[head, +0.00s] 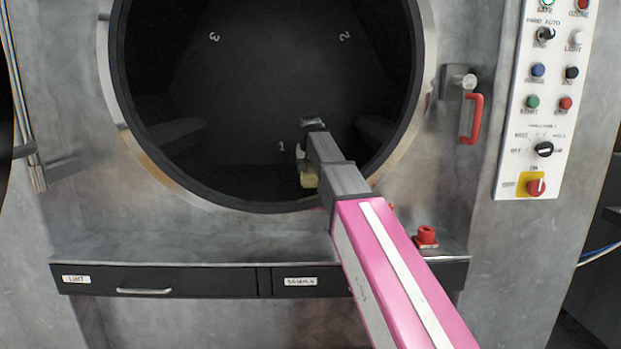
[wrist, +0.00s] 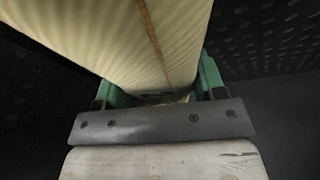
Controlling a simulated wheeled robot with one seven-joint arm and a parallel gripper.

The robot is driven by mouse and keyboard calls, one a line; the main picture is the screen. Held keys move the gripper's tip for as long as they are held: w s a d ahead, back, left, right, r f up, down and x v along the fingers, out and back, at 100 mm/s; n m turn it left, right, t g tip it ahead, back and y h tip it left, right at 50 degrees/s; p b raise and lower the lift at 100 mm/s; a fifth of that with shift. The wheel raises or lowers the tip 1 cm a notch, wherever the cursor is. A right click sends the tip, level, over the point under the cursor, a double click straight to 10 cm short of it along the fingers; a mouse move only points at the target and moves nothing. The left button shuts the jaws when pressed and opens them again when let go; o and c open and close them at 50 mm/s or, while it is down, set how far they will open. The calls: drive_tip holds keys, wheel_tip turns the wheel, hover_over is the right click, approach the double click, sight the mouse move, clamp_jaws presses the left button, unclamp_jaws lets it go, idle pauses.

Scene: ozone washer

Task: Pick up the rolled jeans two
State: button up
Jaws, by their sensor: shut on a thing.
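My gripper (wrist: 155,97) is shut on a pale cream rolled thing with fine ribs and a brown seam line, which I take to be the rolled jeans two (wrist: 120,35). Its green fingers press on both sides of the roll in the wrist view. The roll fills the top middle of that view, and its far end is out of frame. In the head view, my pink and grey arm reaches into the dark washer drum (head: 270,75). A small pale part of the roll (head: 308,178) shows beside the arm's end, low in the drum. The fingers are hidden there.
The round metal door rim (head: 428,70) surrounds the opening. A red handle (head: 471,118) and a control panel (head: 545,100) are at the right. A ledge with black drawers (head: 165,280) and a red knob (head: 426,236) lies below. Perforated dark drum walls flank the roll in the wrist view.

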drive_tip(key=s+a+r, duration=0.6)
drive_tip(key=s+r, duration=0.1)
drive_tip(key=s, duration=0.2)
drive_tip(key=shift+s+a, duration=0.25)
drive_tip(key=shift+a, duration=0.15)
drive_tip(key=shift+a, duration=0.1)
